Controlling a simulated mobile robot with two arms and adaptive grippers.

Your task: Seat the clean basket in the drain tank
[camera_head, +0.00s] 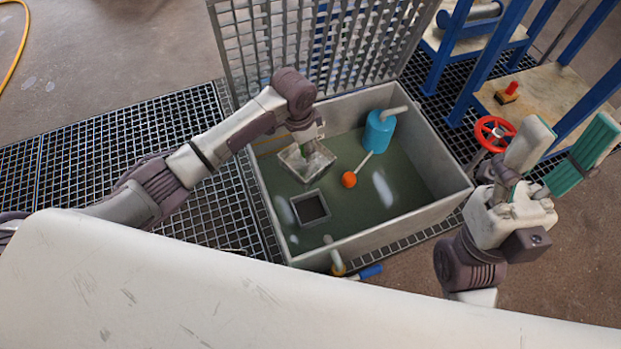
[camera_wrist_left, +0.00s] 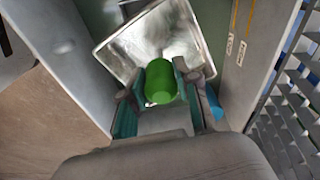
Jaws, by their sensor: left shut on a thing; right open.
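The clean basket (camera_head: 318,165) is a shiny metal square pan with a green grip (camera_wrist_left: 160,82). It is inside the grey-walled drain tank (camera_head: 440,203), near the left wall, turned at an angle to the walls. My left gripper (camera_head: 304,146) is shut on the green grip from above; the wrist view shows one finger on each side and the basket (camera_wrist_left: 182,32) beyond. I cannot tell whether the basket hangs or touches anything below. A square-framed opening (camera_head: 310,207) lies in the tank, nearer me than the basket. My right gripper (camera_head: 572,138) is open and empty, right of the tank.
A blue cylinder (camera_head: 379,131) and an orange float ball (camera_head: 349,180) on a rod stand right of the basket. A raised grating (camera_head: 310,45) stands behind the tank. A red handwheel (camera_head: 494,133) and blue-framed stand (camera_head: 530,95) are near my right gripper.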

